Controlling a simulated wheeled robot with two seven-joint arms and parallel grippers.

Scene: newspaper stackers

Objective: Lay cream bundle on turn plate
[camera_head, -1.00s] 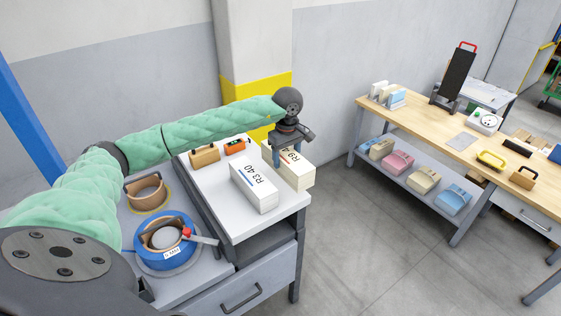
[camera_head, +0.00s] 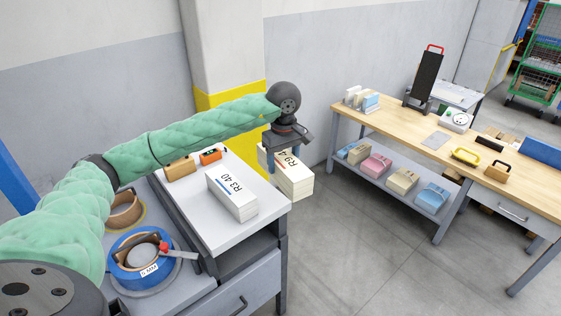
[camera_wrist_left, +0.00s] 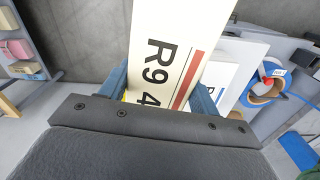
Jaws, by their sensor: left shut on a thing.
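The cream bundle (camera_head: 297,184), a thick pale block marked "R9 4" with a red stripe, hangs just past the right edge of the white-topped cart. My left gripper (camera_head: 284,153) is shut on it from above, with a blue finger on each side. In the left wrist view the bundle (camera_wrist_left: 178,55) sits between the blue fingers; part of its label is hidden by the gripper. I cannot tell for sure which thing is the turn plate; a flat grey plate (camera_head: 436,140) lies on the wooden bench at right. My right gripper is not in view.
A second bundle, "R3 40" (camera_head: 232,194), lies on the white cart top (camera_head: 215,222). The wooden bench (camera_head: 401,133) holds blocks, a black upright stand (camera_head: 425,78) and handled tools, with coloured bundles on its lower shelf (camera_head: 388,187). Open floor lies between cart and bench.

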